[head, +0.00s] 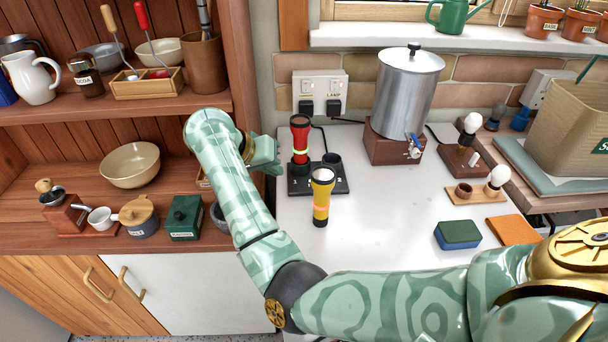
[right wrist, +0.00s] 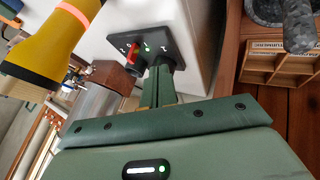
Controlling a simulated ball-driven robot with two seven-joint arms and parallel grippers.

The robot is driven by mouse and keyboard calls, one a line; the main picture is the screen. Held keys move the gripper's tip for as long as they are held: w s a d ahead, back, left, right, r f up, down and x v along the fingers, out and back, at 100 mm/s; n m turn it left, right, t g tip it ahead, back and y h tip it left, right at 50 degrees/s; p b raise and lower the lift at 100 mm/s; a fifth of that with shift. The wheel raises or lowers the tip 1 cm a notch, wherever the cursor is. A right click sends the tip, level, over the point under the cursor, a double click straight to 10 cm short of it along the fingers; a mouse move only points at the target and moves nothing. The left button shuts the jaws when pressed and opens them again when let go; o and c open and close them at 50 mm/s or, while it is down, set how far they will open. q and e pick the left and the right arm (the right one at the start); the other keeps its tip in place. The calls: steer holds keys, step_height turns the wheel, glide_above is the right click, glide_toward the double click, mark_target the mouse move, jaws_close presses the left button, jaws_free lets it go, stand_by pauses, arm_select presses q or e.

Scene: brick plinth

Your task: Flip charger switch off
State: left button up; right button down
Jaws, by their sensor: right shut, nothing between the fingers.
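The black charger base (head: 330,187) sits on the white counter, marked with small white numbers. A red torch (head: 300,138) stands upright in its left slot; the other slot is an empty black cup. In the right wrist view the charger (right wrist: 150,40) shows a small red part, which looks like a switch, and a green dot. My right gripper (head: 272,155) is beside the charger's left side, shut and empty. Its fingertips (right wrist: 160,78) overlap the charger's edge in the wrist view; I cannot tell whether they touch. My left gripper is out of view.
A yellow torch (head: 322,200) stands in front of the charger and looms close in the wrist view (right wrist: 55,40). A metal urn (head: 406,95) is behind right. Wall sockets (head: 320,88) hold two black plugs. Wooden shelves (head: 110,108) stand left.

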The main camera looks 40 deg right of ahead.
steer(key=b+x, duration=0.1)
steer(key=x, duration=0.5)
steer(key=shift+f, duration=0.1)
steer(key=d, duration=0.1)
steer(key=s+d+p, duration=0.1)
steer(key=d, duration=0.1)
steer(key=shift+s+r, duration=0.25)
steer(key=shift+s, duration=0.05)
steer(key=shift+s+d+p, duration=0.25)
steer(key=shift+p, duration=0.05)
steer(key=shift+f, duration=0.1)
